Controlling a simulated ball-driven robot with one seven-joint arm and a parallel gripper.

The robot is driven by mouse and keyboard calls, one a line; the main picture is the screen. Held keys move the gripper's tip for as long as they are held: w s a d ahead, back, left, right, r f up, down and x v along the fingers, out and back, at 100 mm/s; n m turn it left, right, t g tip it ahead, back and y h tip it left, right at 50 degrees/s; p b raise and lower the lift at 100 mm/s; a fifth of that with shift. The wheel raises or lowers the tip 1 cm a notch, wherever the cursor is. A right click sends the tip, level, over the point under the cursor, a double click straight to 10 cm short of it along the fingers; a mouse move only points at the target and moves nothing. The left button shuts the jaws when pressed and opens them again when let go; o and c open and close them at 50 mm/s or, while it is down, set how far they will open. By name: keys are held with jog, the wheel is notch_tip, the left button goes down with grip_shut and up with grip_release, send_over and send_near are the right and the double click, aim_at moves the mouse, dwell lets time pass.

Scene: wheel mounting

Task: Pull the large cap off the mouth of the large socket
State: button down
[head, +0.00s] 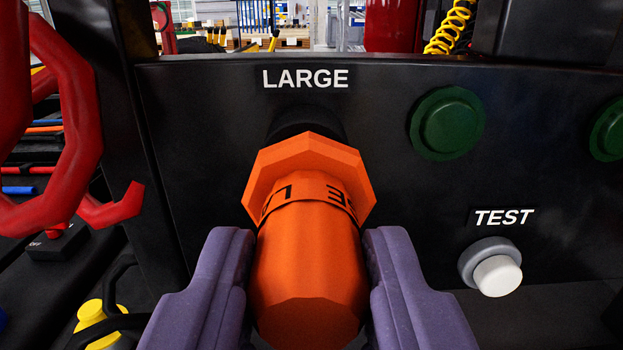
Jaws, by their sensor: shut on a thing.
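The large cap (306,270) is orange, with a wide faceted flange and dark lettering on its body. It sits below the white word LARGE on a black panel. Its flange covers most of the dark large socket (305,121), whose upper rim shows just above it. I cannot tell whether the cap is fully seated on the mouth. My gripper (307,262) has its two purple fingers on the left and right sides of the cap's body, shut on it.
The black panel (220,130) stands upright behind the cap. A green round button (447,123) and a white knob (497,275) under TEST are on its right. Red curved hooks (80,120) hang at left. A yellow-topped item (95,322) is at lower left.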

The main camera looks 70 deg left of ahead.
jog(key=shift+d, duration=0.15)
jog(key=shift+v, duration=2.35)
jog(key=shift+s, duration=0.1)
